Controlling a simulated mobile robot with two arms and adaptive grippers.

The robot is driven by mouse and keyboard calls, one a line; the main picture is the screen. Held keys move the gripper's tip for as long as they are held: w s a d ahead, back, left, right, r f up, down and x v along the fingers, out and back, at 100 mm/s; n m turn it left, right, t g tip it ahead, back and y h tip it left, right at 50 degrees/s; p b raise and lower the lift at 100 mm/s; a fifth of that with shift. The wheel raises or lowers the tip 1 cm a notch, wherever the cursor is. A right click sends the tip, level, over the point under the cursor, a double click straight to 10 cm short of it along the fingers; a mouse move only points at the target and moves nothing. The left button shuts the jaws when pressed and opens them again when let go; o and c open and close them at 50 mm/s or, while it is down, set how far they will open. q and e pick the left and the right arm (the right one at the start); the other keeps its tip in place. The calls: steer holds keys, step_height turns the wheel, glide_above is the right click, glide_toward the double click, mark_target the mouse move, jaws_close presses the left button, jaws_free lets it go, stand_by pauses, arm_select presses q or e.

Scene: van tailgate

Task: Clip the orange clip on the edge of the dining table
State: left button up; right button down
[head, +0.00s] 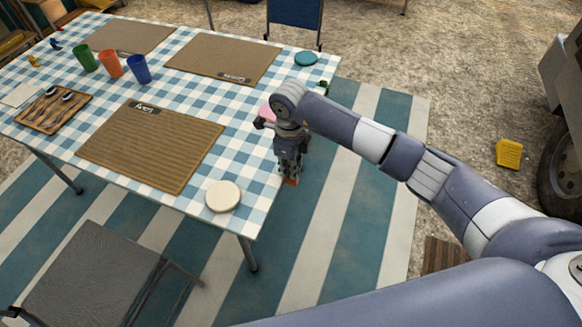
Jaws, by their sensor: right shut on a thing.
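The dining table (108,178) has a blue and white checked cloth and fills the left and middle of the head view. My right gripper (290,178) points down at the table's right edge. It is shut on the orange clip (292,182), of which only a small orange part shows below the fingertips. The gripper hides most of the clip, and I cannot tell whether the clip touches the table edge. My left gripper is not in view.
Brown placemats (150,148), a cream disc (223,196), a teal disc (306,58) and green, orange and blue cups (138,69) are on the table. A grey chair (85,275) stands in front. The striped rug right of the table is clear.

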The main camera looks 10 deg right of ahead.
steer(key=shift+a, duration=0.15)
steer(key=shift+w+a+b, duration=0.4)
steer(key=shift+a+b, duration=0.05)
steer(key=shift+b, duration=0.15)
steer(key=shift+w+a, duration=0.1)
steer(key=shift+a, duration=0.05)
steer(key=shift+w+a+b, duration=0.3)
steer(key=shift+a+b, duration=0.1)
steer(key=shift+b, duration=0.1)
stand_by(0.5)
steer(key=c, duration=1.7)
jaws_free()
